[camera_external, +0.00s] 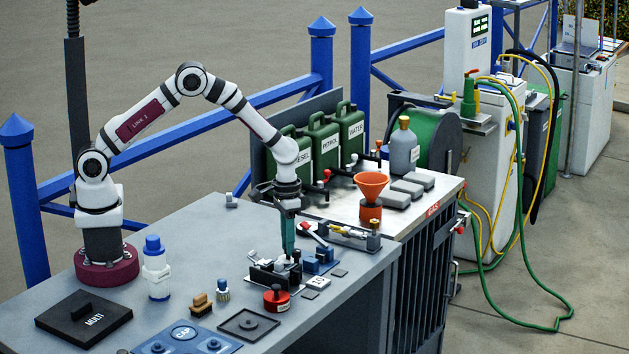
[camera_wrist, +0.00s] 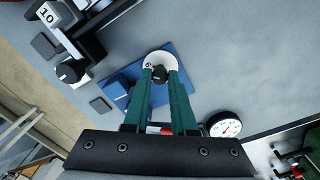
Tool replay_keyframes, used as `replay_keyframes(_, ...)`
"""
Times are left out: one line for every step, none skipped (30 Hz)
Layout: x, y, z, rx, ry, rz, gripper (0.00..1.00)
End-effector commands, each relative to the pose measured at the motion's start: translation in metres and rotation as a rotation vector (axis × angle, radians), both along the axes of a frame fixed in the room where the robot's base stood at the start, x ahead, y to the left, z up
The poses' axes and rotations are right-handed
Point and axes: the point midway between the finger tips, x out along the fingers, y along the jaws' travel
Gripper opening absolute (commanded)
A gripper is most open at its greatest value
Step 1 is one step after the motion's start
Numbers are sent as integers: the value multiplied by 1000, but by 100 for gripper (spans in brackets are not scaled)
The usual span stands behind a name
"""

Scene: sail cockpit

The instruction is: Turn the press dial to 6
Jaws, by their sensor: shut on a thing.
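The press dial (camera_wrist: 159,55) is a white disc on a blue base plate (camera_wrist: 188,62) in the wrist view. A dark knob (camera_wrist: 158,73) stands at its centre. A digit on the disc beside the left finger looks like a 6 or a 9; I cannot tell which. My gripper (camera_wrist: 160,76) points at the dial with its two green fingers, one on each side of the knob, and is shut on it. In the external view my gripper (camera_external: 289,255) reaches straight down to the bench, and its fingers and nearby parts largely hide the dial.
A round white gauge (camera_wrist: 224,125) lies right of my fingers in the wrist view. Another dark knob (camera_wrist: 71,71) is on the left. A red round part (camera_external: 276,299), a blue-capped bottle (camera_external: 156,268) and an orange funnel (camera_external: 371,184) stand around the arm.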

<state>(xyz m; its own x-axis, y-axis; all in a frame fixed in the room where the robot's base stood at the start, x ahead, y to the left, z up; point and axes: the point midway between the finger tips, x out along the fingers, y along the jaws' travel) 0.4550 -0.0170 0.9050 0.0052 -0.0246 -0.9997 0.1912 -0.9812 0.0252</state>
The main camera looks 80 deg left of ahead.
Motion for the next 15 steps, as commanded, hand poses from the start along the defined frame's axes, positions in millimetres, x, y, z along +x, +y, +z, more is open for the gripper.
replay_keyframes(-1,0,0,0,2,-1,0)
replay_keyframes(-1,0,0,0,2,-1,0)
replay_keyframes(-1,0,0,0,2,-1,0)
replay_keyframes(-1,0,0,0,2,-1,0)
replay_keyframes(-1,0,0,0,2,0,0)
replay_keyframes(-1,0,0,0,2,0,0)
replay_keyframes(-1,0,0,0,2,0,0)
replay_keyframes(-1,0,0,0,2,0,28)
replay_keyframes(-1,0,0,0,2,0,35)
replay_keyframes(-1,0,0,0,2,0,41)
replay_keyframes(-1,0,0,0,2,0,46)
replay_keyframes(0,0,0,0,2,0,53)
replay_keyframes(0,0,0,0,2,0,55)
replay_keyframes(0,0,0,0,1,1,55)
replay_keyframes(0,0,0,0,1,1,55)
